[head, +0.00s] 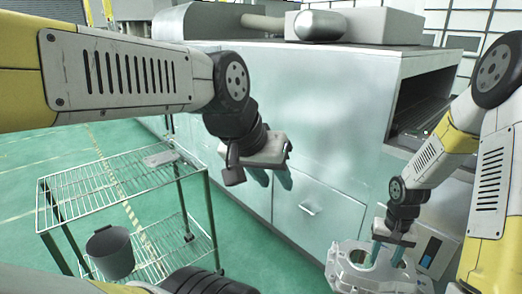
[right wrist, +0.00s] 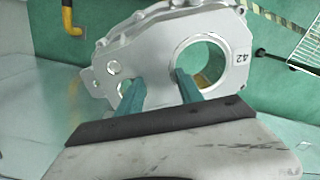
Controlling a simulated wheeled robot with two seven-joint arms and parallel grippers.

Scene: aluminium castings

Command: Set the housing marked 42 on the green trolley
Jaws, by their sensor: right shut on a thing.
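The housing (head: 350,272), a silver-grey casting with a large round bore, is at the lower right of the head view. In the right wrist view the housing (right wrist: 150,45) shows the mark 42 beside its bore. My right gripper (head: 388,255) is shut on it; in the right wrist view its teal fingers (right wrist: 157,80) reach the casting's face, one at the bore. The housing is held up, clear of the trolley. The trolley (head: 75,190), with wire shelves and dark green posts, stands at the left. My left gripper (head: 270,178) is open and empty, right of the trolley.
A small grey piece (head: 160,158) lies at the far end of the trolley's top shelf; the rest of that shelf looks bare. A dark grey bucket (head: 110,252) shows at the trolley's lower level. A large pale machine cabinet (head: 300,130) stands behind both grippers.

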